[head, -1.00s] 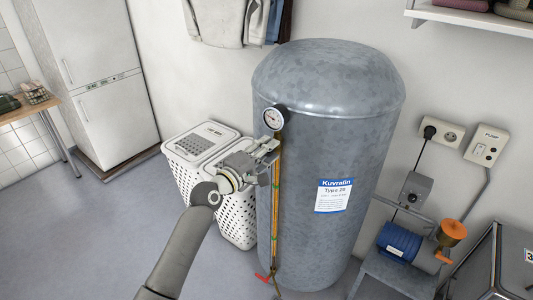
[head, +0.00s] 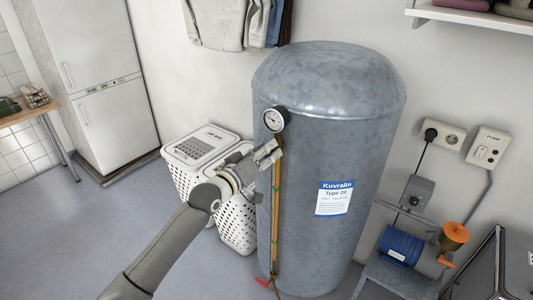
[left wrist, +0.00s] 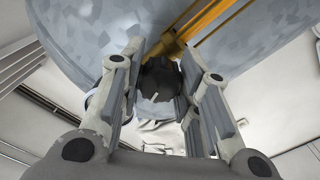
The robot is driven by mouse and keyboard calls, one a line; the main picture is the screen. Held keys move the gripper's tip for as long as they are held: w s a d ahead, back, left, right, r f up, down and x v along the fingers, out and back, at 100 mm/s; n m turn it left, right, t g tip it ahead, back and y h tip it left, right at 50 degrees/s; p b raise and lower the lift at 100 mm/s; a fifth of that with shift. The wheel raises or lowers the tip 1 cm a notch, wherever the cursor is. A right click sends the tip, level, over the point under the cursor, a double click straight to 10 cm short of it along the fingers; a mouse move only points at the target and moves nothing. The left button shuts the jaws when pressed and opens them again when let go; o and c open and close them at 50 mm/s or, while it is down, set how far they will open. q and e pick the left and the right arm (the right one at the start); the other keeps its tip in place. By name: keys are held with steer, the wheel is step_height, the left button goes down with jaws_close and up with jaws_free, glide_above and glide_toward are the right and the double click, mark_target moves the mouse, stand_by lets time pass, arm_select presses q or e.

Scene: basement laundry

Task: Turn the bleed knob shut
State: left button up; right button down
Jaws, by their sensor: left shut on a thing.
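A grey galvanised tank (head: 330,85) stands in the middle of the head view. My left gripper (head: 273,150) is at its front left side, just below the round gauge (head: 273,119). In the left wrist view a dark, lobed bleed knob (left wrist: 160,82) sits between my two fingers, beside a brass fitting (left wrist: 168,50). My left gripper is shut on this knob. In the head view the fingers hide the knob. My right gripper is not in view.
A yellowish upright tube (head: 275,220) runs down the tank below my gripper to a red lever (head: 262,282). White laundry baskets (head: 236,222) stand close behind my left arm. A blue pump (head: 400,244) stands at the right. Floor at the left is clear.

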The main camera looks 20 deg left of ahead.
arm_select(q)
steer(key=shift+f+m, duration=0.15)
steer(key=shift+m, duration=1.35)
steer(key=o, duration=1)
steer(key=v, duration=1.2)
